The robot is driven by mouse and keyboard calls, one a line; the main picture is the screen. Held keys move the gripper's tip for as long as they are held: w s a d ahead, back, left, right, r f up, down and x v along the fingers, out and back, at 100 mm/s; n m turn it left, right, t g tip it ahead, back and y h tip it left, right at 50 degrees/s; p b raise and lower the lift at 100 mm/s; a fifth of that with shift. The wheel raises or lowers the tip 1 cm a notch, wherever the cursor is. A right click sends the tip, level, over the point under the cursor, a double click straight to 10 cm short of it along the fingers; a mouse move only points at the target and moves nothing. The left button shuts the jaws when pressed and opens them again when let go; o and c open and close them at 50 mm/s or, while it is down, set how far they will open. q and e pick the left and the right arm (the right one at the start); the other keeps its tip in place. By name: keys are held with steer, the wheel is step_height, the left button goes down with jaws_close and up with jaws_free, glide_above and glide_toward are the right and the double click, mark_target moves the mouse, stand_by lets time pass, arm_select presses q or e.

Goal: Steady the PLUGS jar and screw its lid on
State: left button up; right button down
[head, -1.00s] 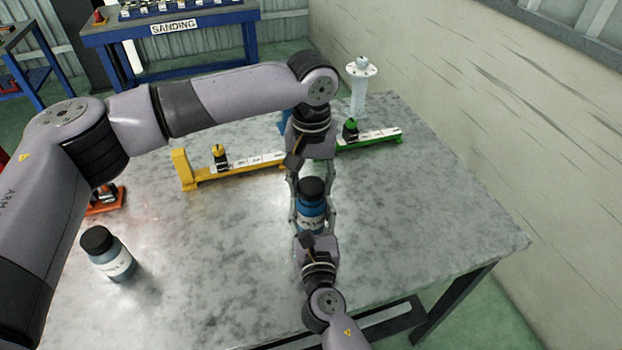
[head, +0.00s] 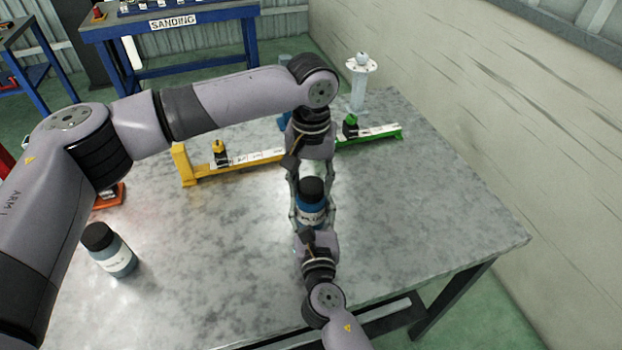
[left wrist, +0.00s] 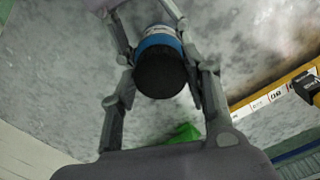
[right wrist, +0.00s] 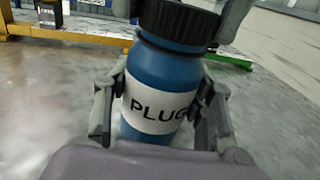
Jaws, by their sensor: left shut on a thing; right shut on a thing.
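The blue PLUGS jar (head: 311,213) stands upright on the table, and its white label shows in the right wrist view (right wrist: 153,109). My right gripper (head: 313,218) is shut around the jar's body from the near side. The black lid (head: 312,188) sits on top of the jar; in the right wrist view (right wrist: 178,20) it meets the jar's neck, but I cannot tell how tightly it is threaded. My left gripper (head: 311,178) comes from the far side and is shut on the lid. The lid's top faces the left wrist camera (left wrist: 160,72).
A second dark-lidded jar (head: 110,252) stands at the left of the table (head: 430,220). A yellow gauge rail (head: 235,168) and a green one (head: 375,137) lie behind the grippers. A clear column with a white flange (head: 359,80) stands at the back. The table's right side is clear.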

arm_select(q)
steer(key=m, duration=1.6)
steer(key=shift+w+a+m, duration=0.1)
steer(key=shift+m, duration=0.2)
steer(key=m, duration=0.6)
steer(key=shift+w, duration=0.1)
steer(key=m, duration=0.4)
steer(key=shift+m, duration=0.4)
steer(key=m, duration=0.8)
steer(key=shift+f+m, duration=0.1)
steer(key=shift+m, duration=0.2)
steer(key=m, duration=0.6)
steer(key=o, duration=0.8)
